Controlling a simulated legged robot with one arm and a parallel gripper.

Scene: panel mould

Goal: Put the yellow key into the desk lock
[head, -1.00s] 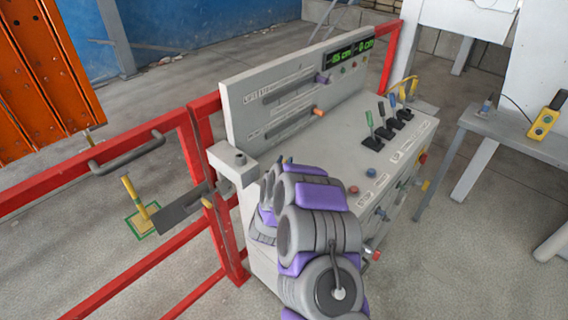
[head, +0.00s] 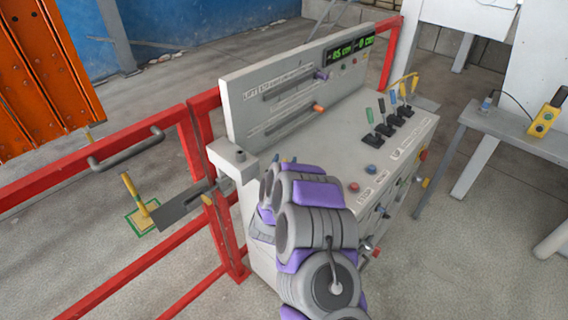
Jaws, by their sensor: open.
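I cannot pick out the yellow key with certainty. A small yellow piece (head: 427,183) shows beside the right side of the grey control desk (head: 330,150), too small to name. No lock can be clearly told on the desk. Its front face carries small knobs and fittings, partly covered by my arm. My purple and grey arm reaches up from the bottom over the desk's left front. My gripper is hidden beyond the arm's links, so any contact is hidden too.
Several levers (head: 388,120) stand on the desk top, below a panel with a green display (head: 350,48). A red railing (head: 120,162) runs at the left, with a grey plate (head: 183,207) at it. A grey side table (head: 500,128) holds a yellow pendant (head: 545,120).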

